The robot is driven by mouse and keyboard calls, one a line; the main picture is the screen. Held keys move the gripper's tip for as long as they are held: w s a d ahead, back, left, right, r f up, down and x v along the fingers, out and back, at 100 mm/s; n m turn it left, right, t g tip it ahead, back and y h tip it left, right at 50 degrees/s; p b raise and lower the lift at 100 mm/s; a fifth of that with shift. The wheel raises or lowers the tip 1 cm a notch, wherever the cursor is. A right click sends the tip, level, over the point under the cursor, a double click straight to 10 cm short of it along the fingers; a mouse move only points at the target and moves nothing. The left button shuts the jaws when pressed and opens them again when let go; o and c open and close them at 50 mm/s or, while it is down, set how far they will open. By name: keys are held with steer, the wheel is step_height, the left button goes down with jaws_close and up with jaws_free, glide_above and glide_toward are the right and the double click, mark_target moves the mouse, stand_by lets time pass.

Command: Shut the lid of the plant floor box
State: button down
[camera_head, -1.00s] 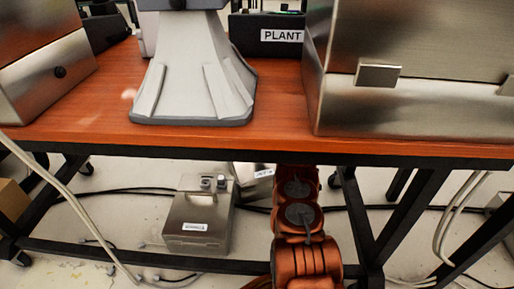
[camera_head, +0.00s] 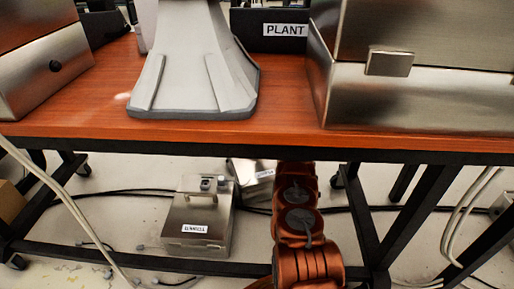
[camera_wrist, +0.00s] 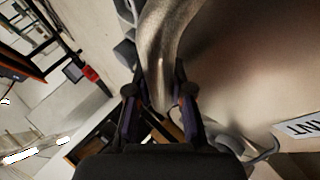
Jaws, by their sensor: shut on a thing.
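In the head view, a metal floor box (camera_head: 248,187) with a white label stands behind the front floor box, partly hidden by my orange arm. Its label is too small to read there, and I cannot tell how far its lid is open. In the wrist view, my gripper (camera_wrist: 160,107) is shut on a curved, brushed metal piece (camera_wrist: 162,50) that runs down between the two dark fingers. I cannot tell whether this is the lid's edge or a handle. A broad metal face (camera_wrist: 250,65) lies to the right, with a cut-off label (camera_wrist: 302,126) ending in "NT". The head view hides my gripper.
A second metal floor box (camera_head: 205,215) stands left of my arm. The wooden table (camera_head: 85,112) spans above, with a frame bar (camera_head: 130,255) low in front. Cables (camera_head: 130,190) cross the floor.

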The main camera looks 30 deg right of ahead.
steer(key=shift+a+f, duration=0.15)
steer(key=shift+a, duration=0.1)
steer(key=c, duration=1.2)
jaws_free()
steer(key=shift+o, duration=0.9)
steer(key=shift+d, duration=0.1)
